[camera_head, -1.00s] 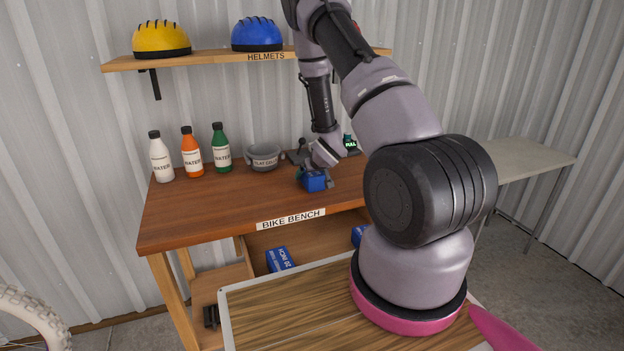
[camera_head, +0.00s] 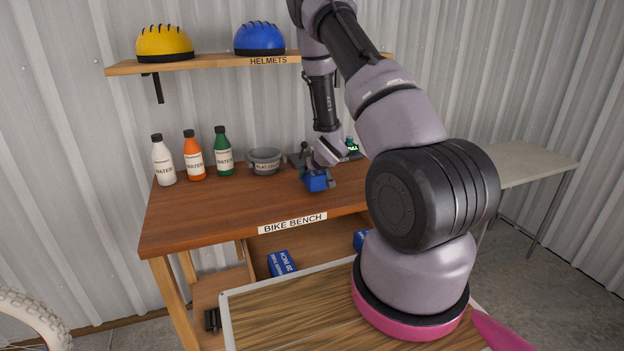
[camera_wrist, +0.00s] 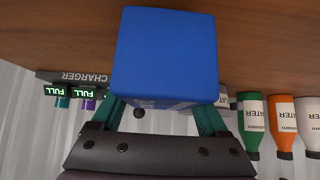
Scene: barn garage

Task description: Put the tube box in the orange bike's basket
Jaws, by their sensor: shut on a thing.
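A small blue box (camera_head: 316,181) is held in my gripper (camera_head: 318,172) just above or on the bench top; I cannot tell whether it touches the wood. In the wrist view the blue box (camera_wrist: 165,55) fills the middle between the two green fingers of my gripper (camera_wrist: 165,105), which are shut on it. Its printed face is mostly hidden. Two more blue boxes lie on the shelf under the bench: one marked 20 INCH (camera_head: 281,263) and one partly hidden by my arm (camera_head: 360,240). The orange bike and its basket are not identifiable here.
The bike bench (camera_head: 230,215) holds white, orange and green bottles (camera_head: 194,156), a grey flat-cell bowl (camera_head: 265,160) and a charger (camera_head: 352,152). Helmets sit on a shelf (camera_head: 210,64) above. A pale tire (camera_head: 35,315) shows at lower left. A light table (camera_head: 525,163) stands right.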

